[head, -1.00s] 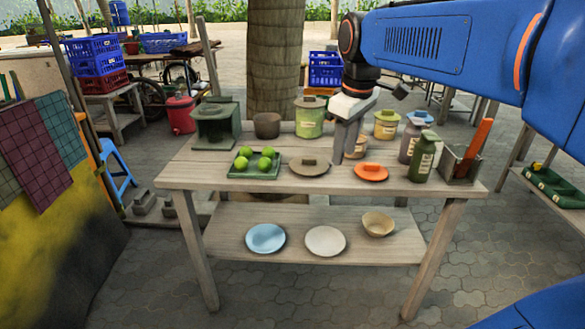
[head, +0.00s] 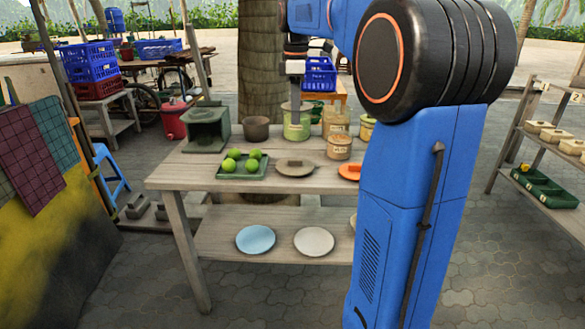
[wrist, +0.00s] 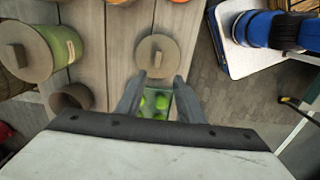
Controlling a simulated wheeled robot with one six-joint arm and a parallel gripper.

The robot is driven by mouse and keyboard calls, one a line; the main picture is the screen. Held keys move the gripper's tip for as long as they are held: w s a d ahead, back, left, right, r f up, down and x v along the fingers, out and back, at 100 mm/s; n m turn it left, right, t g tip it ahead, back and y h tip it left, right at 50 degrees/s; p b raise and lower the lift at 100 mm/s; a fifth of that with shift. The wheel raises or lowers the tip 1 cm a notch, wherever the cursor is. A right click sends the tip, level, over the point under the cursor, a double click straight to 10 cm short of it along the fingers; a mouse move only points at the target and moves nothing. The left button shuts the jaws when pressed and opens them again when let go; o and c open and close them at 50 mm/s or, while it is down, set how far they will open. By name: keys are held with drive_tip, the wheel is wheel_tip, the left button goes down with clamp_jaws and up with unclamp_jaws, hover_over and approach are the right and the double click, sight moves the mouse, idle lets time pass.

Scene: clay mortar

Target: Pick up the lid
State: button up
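A flat, round grey-brown lid (head: 296,168) with a block-shaped knob lies on the table top, right of the tray of green fruit. In the wrist view the lid (wrist: 157,57) is just beyond my fingertips, near the middle top. My gripper (wrist: 155,84) is open, with its two dark fingers apart and nothing held between them. In the head view the gripper (head: 296,125) hangs above the table in front of the green jar.
A green tray (head: 223,173) with green fruit sits left of the lid. A dark bowl (head: 255,129), a green lidded jar (head: 287,131) and tan jars (head: 339,147) stand behind. Plates (head: 314,241) rest on the lower shelf. My arm hides the table's right end.

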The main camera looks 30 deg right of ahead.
hover_over(295, 159)
drive_tip(key=f, duration=0.9)
drive_tip(key=shift+s+f, duration=0.25)
drive_tip(key=shift+s, duration=0.1)
drive_tip(key=shift+w+f, duration=0.15)
drive_tip(key=shift+f, duration=1.15)
drive_tip(key=shift+w+f, duration=0.15)
drive_tip(key=shift+f, duration=1.1)
clamp_jaws()
